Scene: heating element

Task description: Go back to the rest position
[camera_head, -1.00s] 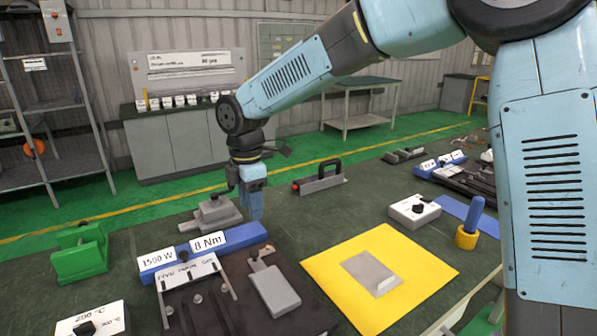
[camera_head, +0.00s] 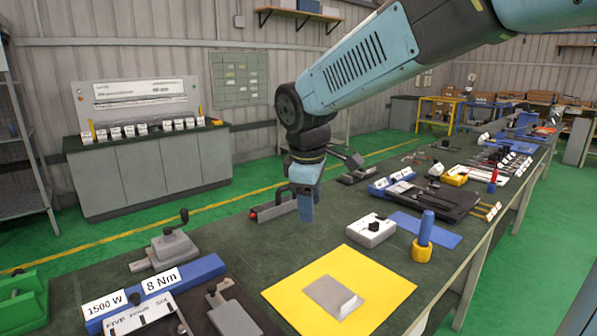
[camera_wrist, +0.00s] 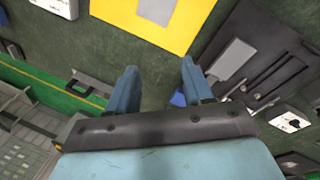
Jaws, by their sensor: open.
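My gripper (camera_head: 306,207) hangs from the blue arm above the dark green bench, in front of the black-handled grey tool. In the wrist view my gripper (camera_wrist: 158,92) shows two blue fingers spread apart with nothing between them. A yellow mat (camera_head: 290,292) with a grey metal plate (camera_head: 333,296) lies nearer and to the right in the head view. The yellow mat (camera_wrist: 196,35) and plate (camera_wrist: 156,10) also show at the top of the wrist view. How high the fingertips are above the bench is hard to tell.
A blue block with the 1500 W and 8 Nm labels (camera_head: 205,268) lies front left. A grey vise (camera_head: 170,248) stands behind it. A white box with a black knob (camera_head: 370,230) and a blue-handled tool in a yellow base (camera_head: 424,240) stand right of my gripper.

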